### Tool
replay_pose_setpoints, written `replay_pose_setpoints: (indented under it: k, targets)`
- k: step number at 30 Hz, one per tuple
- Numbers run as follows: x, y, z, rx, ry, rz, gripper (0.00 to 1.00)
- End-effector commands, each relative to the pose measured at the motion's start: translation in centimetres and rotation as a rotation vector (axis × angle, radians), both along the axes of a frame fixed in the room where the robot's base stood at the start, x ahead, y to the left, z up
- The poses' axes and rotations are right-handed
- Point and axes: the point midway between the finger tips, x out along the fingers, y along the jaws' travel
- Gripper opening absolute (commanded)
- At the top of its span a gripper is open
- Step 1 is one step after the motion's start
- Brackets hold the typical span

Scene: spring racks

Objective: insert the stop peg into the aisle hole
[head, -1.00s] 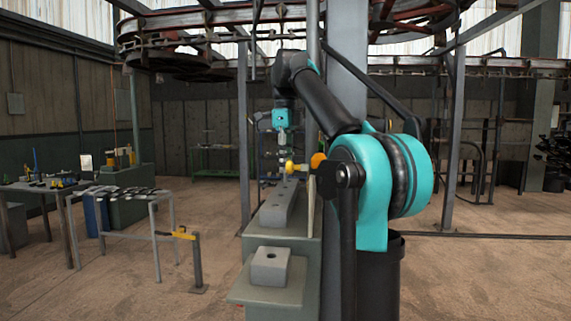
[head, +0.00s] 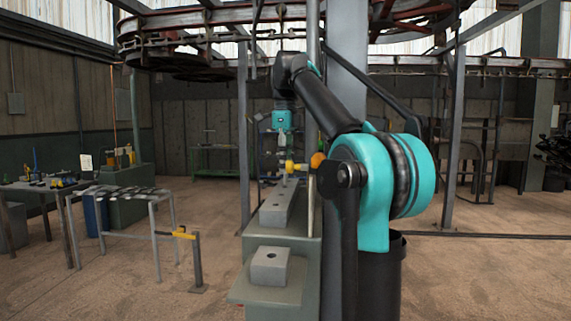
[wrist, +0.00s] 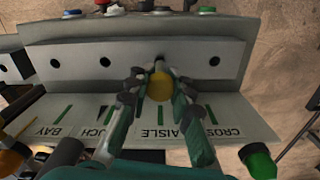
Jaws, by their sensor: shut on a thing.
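My gripper (wrist: 160,84) is shut on the yellow round knob (wrist: 160,89) of the stop peg, with one finger on each side. The peg's grey shaft shows only partly beyond the knob, in front of the grey block (wrist: 85,45). It points toward a position in the row of dark holes. The aisle hole itself is covered by the peg and fingers, so I cannot tell whether the tip is inside it. The white label strip (wrist: 150,118) reads AISLE below the knob. In the head view my gripper (head: 283,163) is above the far end of the long grey block (head: 277,203).
Other dark holes lie left and right of the peg, one at the right (wrist: 214,61). A smaller grey block (head: 270,266) stands nearer on the bench. Tables (head: 125,191) stand at left.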

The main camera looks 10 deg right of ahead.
Motion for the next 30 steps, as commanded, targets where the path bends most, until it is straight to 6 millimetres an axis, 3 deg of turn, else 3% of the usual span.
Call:
replay_pose_setpoints:
  k: [30]
  targets:
    - [0.0,0.0,-2.3,0.000,0.000,0.000,0.00]
